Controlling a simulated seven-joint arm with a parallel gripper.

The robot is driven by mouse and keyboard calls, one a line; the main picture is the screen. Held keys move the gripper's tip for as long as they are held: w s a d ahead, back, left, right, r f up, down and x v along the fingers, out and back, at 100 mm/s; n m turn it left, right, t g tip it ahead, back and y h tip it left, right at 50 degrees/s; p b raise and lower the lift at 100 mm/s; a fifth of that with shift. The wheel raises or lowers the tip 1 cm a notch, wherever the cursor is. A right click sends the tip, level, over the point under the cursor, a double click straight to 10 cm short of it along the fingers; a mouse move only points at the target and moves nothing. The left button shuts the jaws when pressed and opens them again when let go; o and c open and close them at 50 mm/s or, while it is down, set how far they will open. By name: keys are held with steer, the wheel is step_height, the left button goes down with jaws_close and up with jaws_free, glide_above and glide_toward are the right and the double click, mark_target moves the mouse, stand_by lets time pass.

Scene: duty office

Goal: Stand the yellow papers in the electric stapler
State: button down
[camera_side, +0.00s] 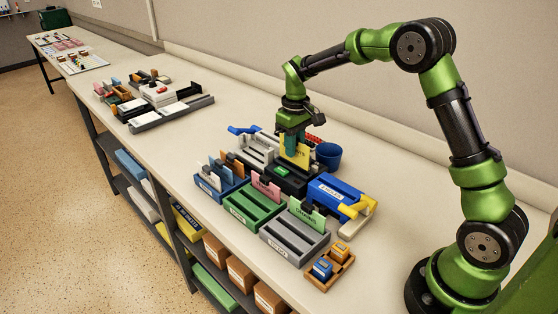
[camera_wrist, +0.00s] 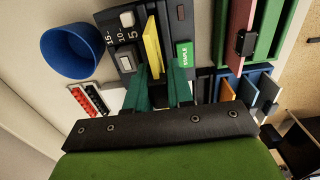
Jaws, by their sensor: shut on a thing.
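The yellow papers (camera_side: 297,156) stand upright between the teal fingers of my gripper (camera_side: 293,137), which is shut on them. In the wrist view the papers (camera_wrist: 152,48) show edge-on as a narrow yellow strip beyond the fingertips (camera_wrist: 160,75). The electric stapler (camera_side: 286,181) is a black box with a green label, directly below the papers. In the wrist view its dark top (camera_wrist: 126,38) carries number marks and a green STAPLE label (camera_wrist: 184,55). The papers line up with the middle of the stapler; I cannot tell how deep their lower edge sits.
A blue cup (camera_side: 328,155) stands right of the stapler, and a blue-and-yellow device (camera_side: 338,195) stands in front right. Blue (camera_side: 210,187), green (camera_side: 246,211) and grey (camera_side: 284,243) trays, with upright cards, crowd the front.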

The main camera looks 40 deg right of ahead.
mark_target(294, 163)
steer(key=shift+f, duration=1.9)
steer(key=c, duration=0.9)
jaws_free()
steer(key=shift+r, duration=0.1)
steer(key=shift+r, duration=4.4)
